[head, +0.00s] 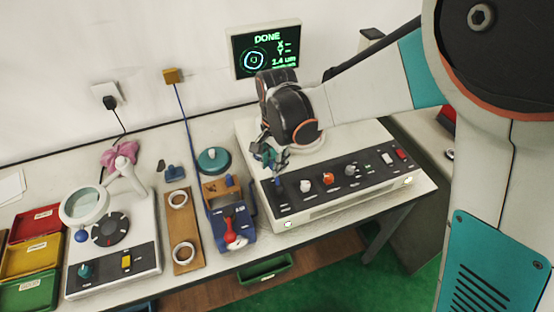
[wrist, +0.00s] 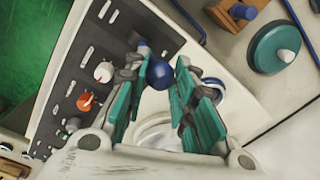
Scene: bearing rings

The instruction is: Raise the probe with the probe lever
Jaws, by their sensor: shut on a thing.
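The measuring machine (head: 335,207) is a white box with a dark control panel on the right half of the bench. My gripper (head: 268,157) is low over its left end. In the wrist view my gripper (wrist: 160,72) has its teal fingers on both sides of a dark blue ball (wrist: 160,74), shut on it. The ball appears to be the knob of the probe lever, whose blue base (head: 278,184) shows at the panel's left end. A pale round platform (wrist: 158,128) shows below the fingers. I cannot make out the probe, as my gripper and wrist cover that area.
A screen (head: 266,50) on the wall reads DONE. To the left stand a blue fixture (head: 236,228), a wooden board (head: 182,228) with two pale rings, and a magnifier stand (head: 92,206). Red, yellow and green trays (head: 33,256) are at far left. Panel knobs stand close to my gripper.

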